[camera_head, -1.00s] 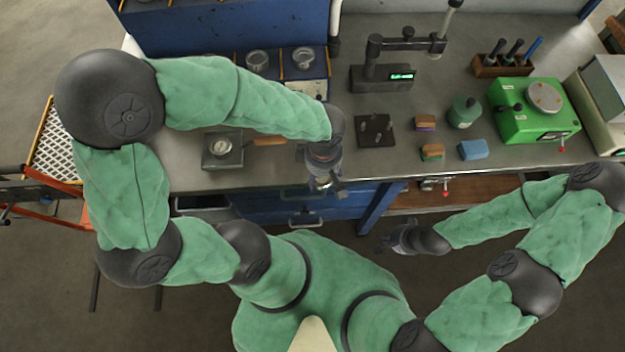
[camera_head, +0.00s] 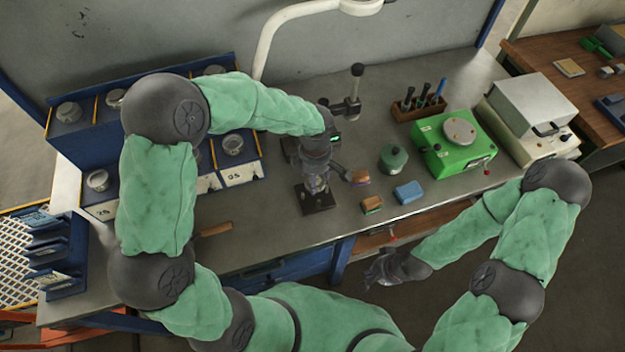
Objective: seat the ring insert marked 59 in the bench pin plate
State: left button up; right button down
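The dark bench pin plate (camera_head: 326,199) lies near the bench's front edge. My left gripper (camera_head: 317,185) is over it, pointing down, and covers much of it, including most of its pins. I cannot tell whether this gripper is open, or whether a ring is in it. Round metal pieces sit in the blue bin rack (camera_head: 80,140) on the left, such as one piece (camera_head: 232,143) above a white label. I cannot read a 59 on any label or piece. My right gripper (camera_head: 374,277) hangs in front of the bench, away from the plate; its finger opening is unclear.
Right of the plate are two brown-topped blocks (camera_head: 372,204), a blue block (camera_head: 408,192), a green round pot (camera_head: 393,157) and a green machine (camera_head: 453,143). A stand (camera_head: 346,107) rises behind the plate. A wooden handle (camera_head: 214,229) shows beside my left arm.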

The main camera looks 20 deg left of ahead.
pick_arm(q)
jog(key=shift+f+b, duration=1.3)
jog(key=shift+f, duration=1.15)
jog(key=shift+s+f, duration=0.5)
jog(key=shift+f, duration=0.05)
jog(key=shift+s+f+b, duration=0.1)
jog(key=shift+s+b, duration=0.05)
jog(key=shift+b, duration=0.8)
jog(key=shift+w+r+p, duration=0.2)
jog(key=shift+r+p, duration=0.15)
jog(key=shift+r, duration=0.35)
jog(key=shift+w+r, duration=0.2)
jog(key=shift+r, duration=0.1)
jog(key=shift+w+r, duration=0.1)
jog(key=shift+w, duration=0.2)
jog(key=shift+f+b, duration=0.3)
jog(key=shift+b, duration=0.2)
